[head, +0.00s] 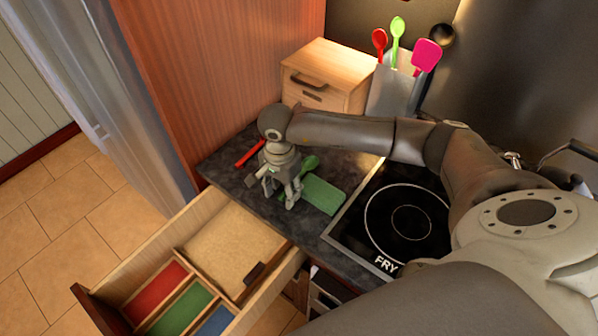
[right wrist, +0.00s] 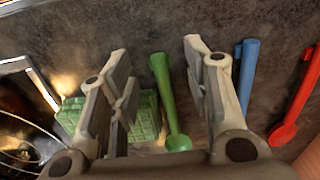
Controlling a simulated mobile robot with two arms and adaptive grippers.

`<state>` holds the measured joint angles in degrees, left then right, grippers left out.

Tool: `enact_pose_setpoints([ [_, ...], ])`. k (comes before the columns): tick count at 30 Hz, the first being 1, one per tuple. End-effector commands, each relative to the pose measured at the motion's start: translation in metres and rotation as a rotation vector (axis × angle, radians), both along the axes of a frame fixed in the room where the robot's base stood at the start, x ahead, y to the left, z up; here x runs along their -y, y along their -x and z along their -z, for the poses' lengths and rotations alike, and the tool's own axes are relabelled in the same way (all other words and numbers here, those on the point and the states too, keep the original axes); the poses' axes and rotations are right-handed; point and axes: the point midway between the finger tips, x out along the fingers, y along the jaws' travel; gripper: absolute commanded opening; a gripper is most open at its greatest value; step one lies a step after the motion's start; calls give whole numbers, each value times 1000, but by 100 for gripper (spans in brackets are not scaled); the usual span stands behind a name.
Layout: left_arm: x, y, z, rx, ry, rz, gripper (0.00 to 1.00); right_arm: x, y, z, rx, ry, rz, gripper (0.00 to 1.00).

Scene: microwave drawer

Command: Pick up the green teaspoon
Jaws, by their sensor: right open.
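The green teaspoon (right wrist: 170,105) lies on the dark counter, its handle between the two spread fingers of my right gripper (right wrist: 157,60) in the right wrist view. The fingers are open with a gap on each side of the handle. In the head view my right gripper (head: 278,198) points down over the counter, and the bowl of the green teaspoon (head: 309,162) shows just right of it; the rest is mostly hidden behind the gripper. My left gripper is not in view.
A blue spoon (right wrist: 248,75) and a red spoon (right wrist: 298,105) lie right of the fingers. An open drawer (head: 228,240) has red, green and blue compartments. A wooden box (head: 325,75) stands behind.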

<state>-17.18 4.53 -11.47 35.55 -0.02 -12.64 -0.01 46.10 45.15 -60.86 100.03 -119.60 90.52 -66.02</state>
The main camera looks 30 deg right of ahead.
Motion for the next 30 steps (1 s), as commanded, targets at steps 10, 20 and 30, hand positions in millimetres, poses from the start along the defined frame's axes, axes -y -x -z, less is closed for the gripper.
enact_pose_setpoints([
  [10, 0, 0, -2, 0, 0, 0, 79, 0, -1, 6, 2, 0, 0, 38],
  [20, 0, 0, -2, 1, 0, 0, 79, 0, -1, 5, 2, 0, 0, 0],
  [30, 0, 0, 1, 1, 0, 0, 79, 0, -1, 3, 3, 0, 0, 0],
])
